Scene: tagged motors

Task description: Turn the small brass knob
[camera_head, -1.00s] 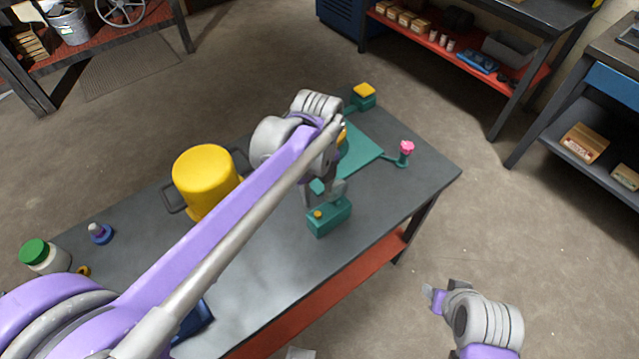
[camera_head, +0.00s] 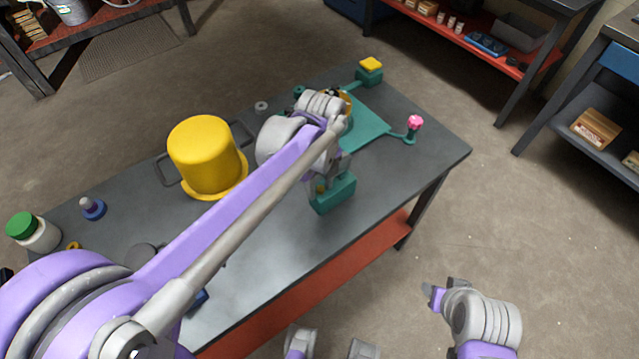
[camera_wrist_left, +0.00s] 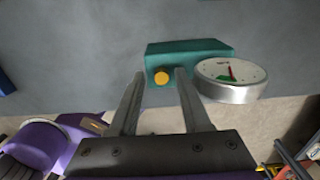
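The small brass knob (camera_wrist_left: 161,77) is a round yellow disc on the front face of a teal box (camera_wrist_left: 190,48). In the head view the teal box (camera_head: 335,197) stands near the table's front edge, and the knob (camera_head: 320,187) is partly covered by my left gripper (camera_head: 324,180). In the left wrist view my left gripper (camera_wrist_left: 160,74) is open. Its two fingertips stand on either side of the knob, with gaps visible; whether they reach its depth I cannot tell. My right gripper (camera_head: 443,290) hangs off the table at the lower right, its opening unclear.
A round gauge (camera_wrist_left: 232,78) sits right of the knob in the wrist view, close to the right finger. A teal panel (camera_head: 370,128) with a pink knob (camera_head: 415,123) lies behind. A yellow pot (camera_head: 205,155) stands left. The table's front right is clear.

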